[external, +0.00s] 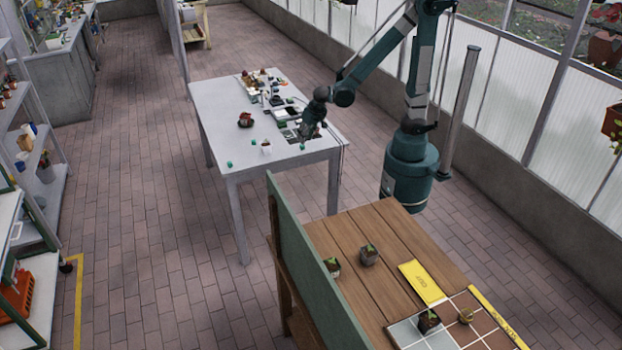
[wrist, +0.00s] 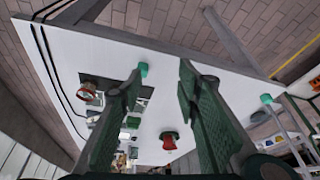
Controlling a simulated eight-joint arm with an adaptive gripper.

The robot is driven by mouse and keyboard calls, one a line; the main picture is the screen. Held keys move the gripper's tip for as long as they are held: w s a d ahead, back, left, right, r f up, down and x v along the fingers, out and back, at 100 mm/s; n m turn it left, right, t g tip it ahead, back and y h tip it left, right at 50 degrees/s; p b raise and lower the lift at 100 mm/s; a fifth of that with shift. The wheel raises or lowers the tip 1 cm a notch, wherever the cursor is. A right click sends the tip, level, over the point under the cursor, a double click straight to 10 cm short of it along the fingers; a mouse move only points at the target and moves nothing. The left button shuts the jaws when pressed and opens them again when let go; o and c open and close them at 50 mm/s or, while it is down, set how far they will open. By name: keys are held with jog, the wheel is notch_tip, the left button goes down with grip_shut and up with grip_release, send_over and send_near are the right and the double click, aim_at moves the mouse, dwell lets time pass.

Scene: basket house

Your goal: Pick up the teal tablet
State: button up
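Small teal pieces lie on the white table; I cannot tell for sure which is the teal tablet. Another teal piece (wrist: 266,99) is to the right, near the table's corner. In the external view, teal pieces sit near the table's front-left corner (external: 229,164) and near the front edge (external: 301,147). My gripper (wrist: 160,75) is open, with nothing between its fingers. It hangs over the table's right side (external: 310,130).
The table's left part is clear. A wooden bench (external: 345,240) with pots stands in the foreground.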

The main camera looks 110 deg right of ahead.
aim_at(302, 147)
jog(key=s+d+f+m+g+p, duration=0.1)
jog(key=d+f+m+p, duration=0.1)
jog(key=d, duration=0.3)
jog(key=shift+s+d+f+m, duration=0.2)
jog(key=shift+d+f+m, duration=0.25)
jog(key=shift+m, duration=0.25)
jog(key=shift+f, duration=0.1)
jog(key=shift+b+x, duration=0.35)
jog(key=shift+x, duration=0.9)
jog(key=shift+f, duration=0.1)
jog(key=shift+b+x, duration=0.7)
jog(key=shift+x, duration=1.8)
jog(key=shift+s, duration=0.15)
